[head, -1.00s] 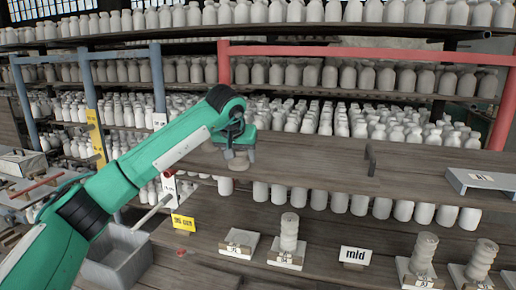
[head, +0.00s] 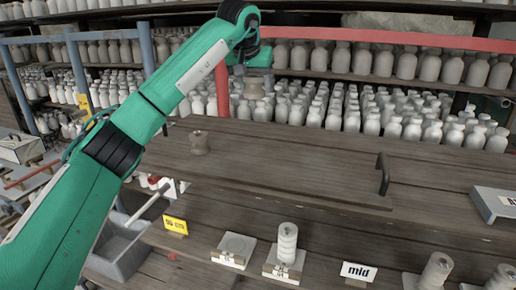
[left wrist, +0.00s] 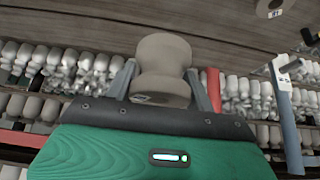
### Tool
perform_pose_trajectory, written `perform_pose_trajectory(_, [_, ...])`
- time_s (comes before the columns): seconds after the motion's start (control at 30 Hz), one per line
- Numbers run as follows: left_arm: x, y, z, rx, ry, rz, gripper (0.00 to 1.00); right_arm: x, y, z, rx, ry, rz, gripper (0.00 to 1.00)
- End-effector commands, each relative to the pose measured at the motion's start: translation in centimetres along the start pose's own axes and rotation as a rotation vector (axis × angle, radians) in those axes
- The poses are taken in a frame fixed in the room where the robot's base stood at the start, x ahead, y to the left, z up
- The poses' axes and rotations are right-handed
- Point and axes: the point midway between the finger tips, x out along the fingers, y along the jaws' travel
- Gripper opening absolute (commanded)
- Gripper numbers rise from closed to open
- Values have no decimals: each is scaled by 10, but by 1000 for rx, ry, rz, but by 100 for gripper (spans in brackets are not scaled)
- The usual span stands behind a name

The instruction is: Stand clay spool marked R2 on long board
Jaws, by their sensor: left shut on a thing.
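My left gripper (head: 252,62) is shut on a grey-brown, waisted clay spool (head: 254,88). In the head view the spool hangs below the gripper, in front of the shelved bottles and above the far side of the long board (head: 290,165). In the left wrist view the spool (left wrist: 163,62) sits between the two fingers (left wrist: 163,90); a small pale mark shows low on it, too unclear to read. A second spool (head: 199,143) stands upright on the left part of the board. It shows partly in the left wrist view (left wrist: 270,6) with a small label. My right gripper is out of view.
A dark handle (head: 383,174) rises from the board's right part. The board's middle is clear.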

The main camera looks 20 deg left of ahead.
Motion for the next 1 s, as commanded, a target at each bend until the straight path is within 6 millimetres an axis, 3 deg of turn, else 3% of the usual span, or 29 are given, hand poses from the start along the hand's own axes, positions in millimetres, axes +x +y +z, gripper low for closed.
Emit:
perform_pose_trajectory(0.6, [101,-1,66,0,-3,0,24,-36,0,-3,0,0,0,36])
perform_pose_trajectory(1.0, [135,0,87,-1,0,0,24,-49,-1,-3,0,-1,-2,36])
